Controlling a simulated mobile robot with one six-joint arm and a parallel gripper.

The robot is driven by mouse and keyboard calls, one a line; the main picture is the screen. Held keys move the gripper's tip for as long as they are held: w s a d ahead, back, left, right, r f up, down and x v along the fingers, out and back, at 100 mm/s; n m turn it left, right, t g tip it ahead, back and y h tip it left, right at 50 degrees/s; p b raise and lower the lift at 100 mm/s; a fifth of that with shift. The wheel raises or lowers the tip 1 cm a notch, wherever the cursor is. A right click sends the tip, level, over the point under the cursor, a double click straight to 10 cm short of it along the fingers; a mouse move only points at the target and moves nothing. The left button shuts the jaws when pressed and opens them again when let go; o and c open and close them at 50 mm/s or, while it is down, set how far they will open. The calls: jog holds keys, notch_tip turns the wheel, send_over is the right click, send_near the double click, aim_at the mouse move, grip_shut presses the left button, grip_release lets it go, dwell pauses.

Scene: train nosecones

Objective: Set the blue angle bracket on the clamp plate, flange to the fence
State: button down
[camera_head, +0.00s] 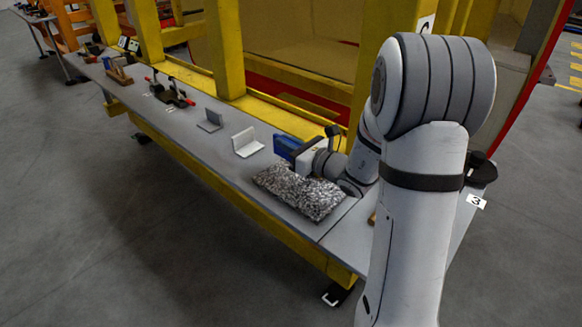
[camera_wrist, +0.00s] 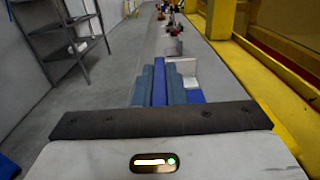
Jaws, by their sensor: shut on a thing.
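My gripper (camera_head: 290,149) is shut on the blue angle bracket (camera_head: 283,144), holding it over the bench just right of the white bracket. In the wrist view the blue angle bracket (camera_wrist: 159,82) shows between the two grey-blue fingers of my gripper (camera_wrist: 160,84), with more blue to the right of the fingers. A dark fixture with red-handled clamps (camera_head: 172,94) stands farther left along the bench; it looks like the clamp plate, but its plate and fence are too small to make out. It is small and far ahead in the wrist view (camera_wrist: 172,28).
A white angle bracket (camera_head: 247,144) and a grey one (camera_head: 210,122) stand on the bench (camera_head: 228,166) between my gripper and the fixture. A speckled grey block (camera_head: 300,191) lies in front of my gripper. Yellow posts (camera_head: 225,50) and a rail line the back edge.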

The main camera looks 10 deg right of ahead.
jog(key=shift+f, duration=3.95)
jog(key=shift+f, duration=0.2)
jog(key=c, duration=1.5)
grip_release()
jog(key=shift+r, duration=0.15)
